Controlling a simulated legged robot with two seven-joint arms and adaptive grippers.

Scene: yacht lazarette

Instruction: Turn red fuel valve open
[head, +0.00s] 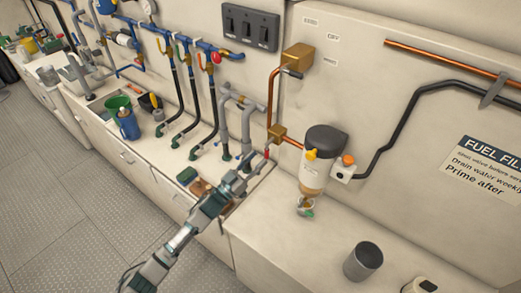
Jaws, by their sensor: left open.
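A brass valve body (277,133) sits on the copper fuel pipe, left of the fuel filter. A small red handle (267,152) shows just below it, partly hidden by my gripper. My left gripper (257,162) reaches up from the lower left, with its fingertips close to the red handle. It is open; I cannot tell whether the fingers touch the handle or lie on both sides of it. My right gripper is not in view.
The fuel filter (318,160) with its black cap stands close right of the gripper. Grey pipes (247,125) rise close left. A grey cup (363,261) stands on the counter. A higher brass block (298,57) has a dark lever and small labels beside it.

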